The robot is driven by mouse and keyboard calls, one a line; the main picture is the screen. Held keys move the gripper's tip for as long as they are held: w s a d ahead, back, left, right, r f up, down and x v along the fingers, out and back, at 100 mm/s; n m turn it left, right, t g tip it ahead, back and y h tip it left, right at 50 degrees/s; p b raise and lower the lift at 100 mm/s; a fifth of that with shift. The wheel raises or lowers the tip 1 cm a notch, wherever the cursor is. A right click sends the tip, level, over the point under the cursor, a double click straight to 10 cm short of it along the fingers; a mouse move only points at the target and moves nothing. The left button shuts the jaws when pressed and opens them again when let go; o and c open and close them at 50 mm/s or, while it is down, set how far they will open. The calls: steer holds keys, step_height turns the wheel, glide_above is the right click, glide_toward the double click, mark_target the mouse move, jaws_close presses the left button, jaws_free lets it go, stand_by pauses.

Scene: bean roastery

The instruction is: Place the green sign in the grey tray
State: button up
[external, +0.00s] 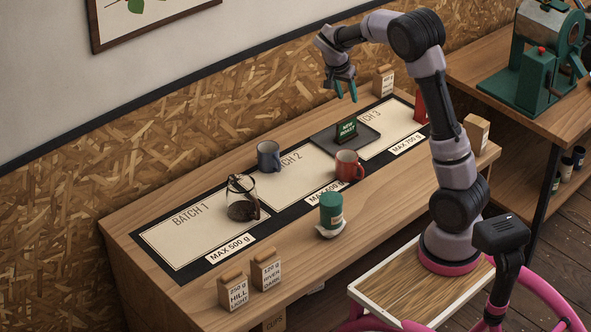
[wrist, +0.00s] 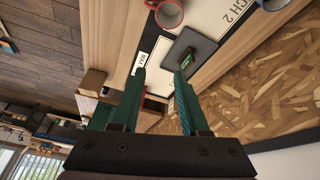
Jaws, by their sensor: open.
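The small green sign (external: 346,130) with white lettering stands upright on the dark grey tray (external: 326,144), toward its upper right part. In the wrist view the sign (wrist: 186,62) shows on the grey tray (wrist: 203,47), partly behind a fingertip. The tray lies on the bench mat between the Batch 2 and Batch 3 areas. My gripper (external: 345,90) is open and empty, raised above and behind the sign and apart from it. In the wrist view its green fingers (wrist: 160,72) are spread with nothing between them.
A red mug (external: 348,166) stands just in front of the tray. A blue mug (external: 268,156), a glass carafe (external: 243,198), and a green canister (external: 331,212) stand farther left. Paper bags (external: 265,269) stand at the front left. A red item (external: 421,106) is right of Batch 3.

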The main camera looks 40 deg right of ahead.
steer(key=s+a+r+n+t+y, duration=0.2)
steer(key=s+a+r+n, duration=0.1)
steer(key=s, duration=0.6)
steer(key=s+a+r+n+t+y, duration=0.2)
steer(key=s+a+r+n, duration=0.1)
steer(key=s+a+r, duration=0.2)
steer(key=s+a+r+n+t+y, duration=0.2)
steer(key=s+a+r+n, duration=0.2)
steer(key=s+a, duration=0.4)
steer(key=s+r, duration=0.1)
steer(key=s, duration=0.5)
steer(key=shift+r, duration=0.1)
